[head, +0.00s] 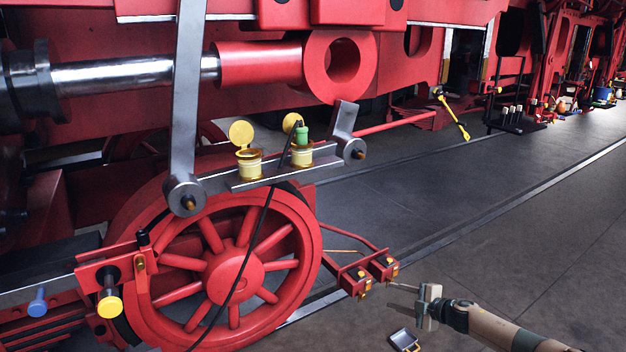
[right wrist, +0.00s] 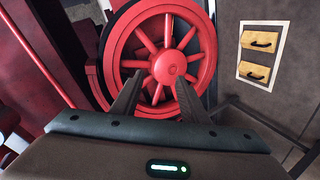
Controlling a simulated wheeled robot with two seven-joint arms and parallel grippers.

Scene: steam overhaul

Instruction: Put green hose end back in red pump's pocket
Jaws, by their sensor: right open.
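The green hose end (head: 301,136) stands upright in the right of two cream-and-yellow oil cups, on a grey bar above the spoked wheel. A thin black hose (head: 262,225) runs from its top down across the wheel. I cannot make out the red pump or its pocket in either view. My right gripper (head: 411,299) is open and empty, low at the right, apart from the hose end. In the right wrist view its fingers (right wrist: 156,92) point toward the red wheel. My left gripper is not in view.
The left oil cup (head: 249,164) has its yellow lid raised. The red spoked wheel (head: 236,272) and two small red blocks (head: 356,281) on rods stand left of my right gripper. A small tray (head: 403,340) lies below it. The grey floor at right is open.

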